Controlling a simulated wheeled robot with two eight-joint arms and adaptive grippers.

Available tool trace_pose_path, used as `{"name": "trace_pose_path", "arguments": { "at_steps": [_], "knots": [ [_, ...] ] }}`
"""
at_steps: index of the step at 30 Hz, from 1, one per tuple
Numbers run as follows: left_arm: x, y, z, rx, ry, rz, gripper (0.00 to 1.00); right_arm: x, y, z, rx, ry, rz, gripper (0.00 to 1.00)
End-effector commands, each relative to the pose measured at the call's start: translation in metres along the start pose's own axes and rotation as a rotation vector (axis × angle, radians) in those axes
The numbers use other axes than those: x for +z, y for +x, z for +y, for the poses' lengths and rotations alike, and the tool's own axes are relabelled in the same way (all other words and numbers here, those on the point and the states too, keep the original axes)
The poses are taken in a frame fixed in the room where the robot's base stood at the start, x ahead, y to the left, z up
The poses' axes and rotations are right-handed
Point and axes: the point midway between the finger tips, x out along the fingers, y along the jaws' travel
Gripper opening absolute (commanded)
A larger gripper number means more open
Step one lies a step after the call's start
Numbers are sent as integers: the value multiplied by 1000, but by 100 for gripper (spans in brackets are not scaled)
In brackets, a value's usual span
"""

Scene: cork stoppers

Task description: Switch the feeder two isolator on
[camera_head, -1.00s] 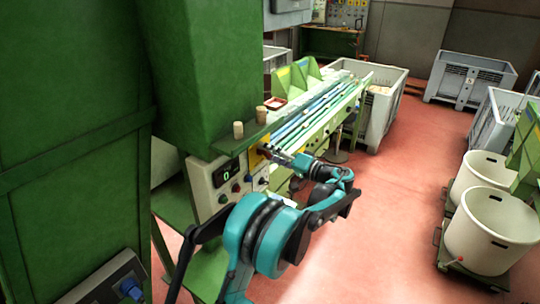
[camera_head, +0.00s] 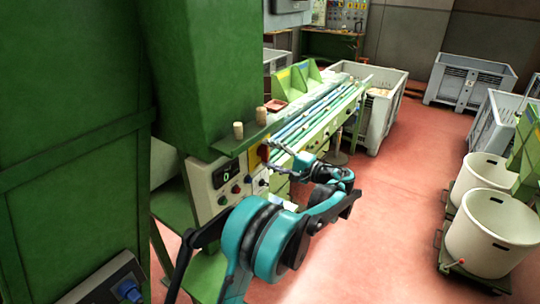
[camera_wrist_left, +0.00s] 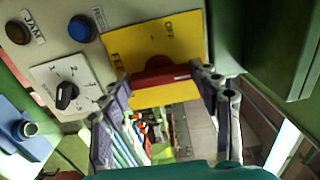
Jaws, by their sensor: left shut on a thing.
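The feeder isolator is a red handle (camera_wrist_left: 158,73) on a yellow plate (camera_wrist_left: 180,38) in the left wrist view. "OFF" and part of a word starting "FEE" show on the plate; the rest is hidden. My left gripper (camera_wrist_left: 163,80) has one finger on each side of the red handle and is shut on it. In the head view the yellow plate (camera_head: 254,160) is at the right end of the grey control panel (camera_head: 205,198), and my left gripper (camera_head: 272,151) reaches it from the right. My right gripper is not in view.
A black selector knob (camera_wrist_left: 66,95), a blue button (camera_wrist_left: 82,29) and a dark button marked JAM (camera_wrist_left: 18,32) sit beside the plate. Two corks (camera_head: 238,130) stand on the green ledge above the panel.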

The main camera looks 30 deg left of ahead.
Motion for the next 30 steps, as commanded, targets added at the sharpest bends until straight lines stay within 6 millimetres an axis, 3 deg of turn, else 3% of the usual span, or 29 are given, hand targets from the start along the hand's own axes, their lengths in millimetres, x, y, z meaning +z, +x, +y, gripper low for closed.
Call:
{"name": "trace_pose_path", "arguments": {
  "at_steps": [11,12,14,15,25,30],
  "knots": [
    [0,0,-1,-1,6,1,33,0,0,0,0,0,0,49],
    [0,0,-1,-1,6,1,64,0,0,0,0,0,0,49],
    [0,0,0,-1,6,1,80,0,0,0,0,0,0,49],
    [0,0,0,-1,6,1,83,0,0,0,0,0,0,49],
    [0,-3,0,0,5,1,83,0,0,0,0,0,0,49],
    [-1,-25,0,0,5,4,83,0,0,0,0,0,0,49]
  ]
}}
